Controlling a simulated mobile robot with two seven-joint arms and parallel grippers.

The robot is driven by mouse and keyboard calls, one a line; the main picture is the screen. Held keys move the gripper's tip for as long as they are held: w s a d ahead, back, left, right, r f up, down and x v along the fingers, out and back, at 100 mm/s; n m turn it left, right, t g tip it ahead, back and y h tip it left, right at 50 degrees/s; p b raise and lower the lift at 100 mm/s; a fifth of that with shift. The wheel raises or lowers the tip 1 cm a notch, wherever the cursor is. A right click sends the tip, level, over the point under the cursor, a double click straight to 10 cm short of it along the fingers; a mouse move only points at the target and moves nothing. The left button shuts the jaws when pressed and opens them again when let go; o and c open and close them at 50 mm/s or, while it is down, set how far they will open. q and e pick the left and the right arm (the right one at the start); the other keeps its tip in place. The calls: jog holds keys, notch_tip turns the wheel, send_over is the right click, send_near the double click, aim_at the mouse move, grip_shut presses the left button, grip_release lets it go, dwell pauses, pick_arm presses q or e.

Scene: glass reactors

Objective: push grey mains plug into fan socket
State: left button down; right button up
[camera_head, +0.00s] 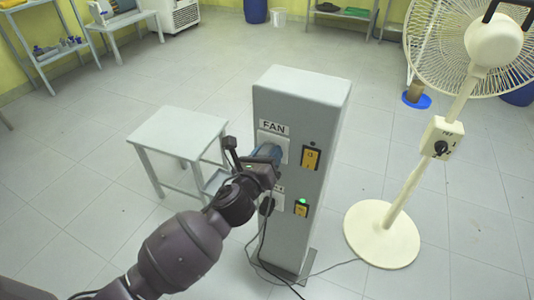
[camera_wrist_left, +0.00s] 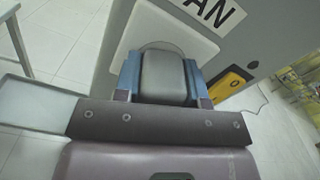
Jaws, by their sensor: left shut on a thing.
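The grey mains plug (camera_wrist_left: 165,77) is between the blue-sided fingers of my left gripper (camera_head: 266,154), which is shut on it. The fan socket (camera_wrist_left: 140,28) is a pale plate under the FAN label (camera_wrist_left: 212,10), on the face of a grey pillar (camera_head: 307,82). In the left wrist view the plug is lined up in front of a round part of the plate and looks very close to it. Whether its pins are inside is hidden. In the head view my gripper covers much of the socket (camera_head: 283,139). My right gripper is not in view.
A yellow switch (camera_head: 311,158) sits beside the fan socket. Below are a black plug (camera_head: 267,205) and a switch with a green light (camera_head: 302,202). A cable (camera_head: 262,246) hangs down the pillar. A white stand fan (camera_head: 383,236) is at right, a small table (camera_head: 178,129) at left.

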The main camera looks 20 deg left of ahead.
pick_arm(q)
jog(key=shift+w+a+r, duration=0.1)
jog(key=shift+w+r, duration=0.1)
jog(key=shift+r, duration=0.2)
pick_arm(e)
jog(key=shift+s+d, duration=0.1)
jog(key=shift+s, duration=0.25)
pick_arm(q)
jog(key=c, duration=0.8)
grip_release()
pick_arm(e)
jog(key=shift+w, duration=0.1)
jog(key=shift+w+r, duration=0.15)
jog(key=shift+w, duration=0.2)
pick_arm(q)
jog(key=shift+o, duration=0.9)
jog(key=shift+s+f, duration=0.1)
jog(key=shift+s, duration=0.15)
jog(key=shift+s+f, duration=0.15)
jog(key=shift+s, duration=0.2)
jog(key=s+p, duration=0.1)
jog(key=s, duration=0.6)
jog(key=shift+s+f+p, duration=0.15)
jog(key=shift+s+p, duration=0.2)
jog(key=shift+s, duration=0.05)
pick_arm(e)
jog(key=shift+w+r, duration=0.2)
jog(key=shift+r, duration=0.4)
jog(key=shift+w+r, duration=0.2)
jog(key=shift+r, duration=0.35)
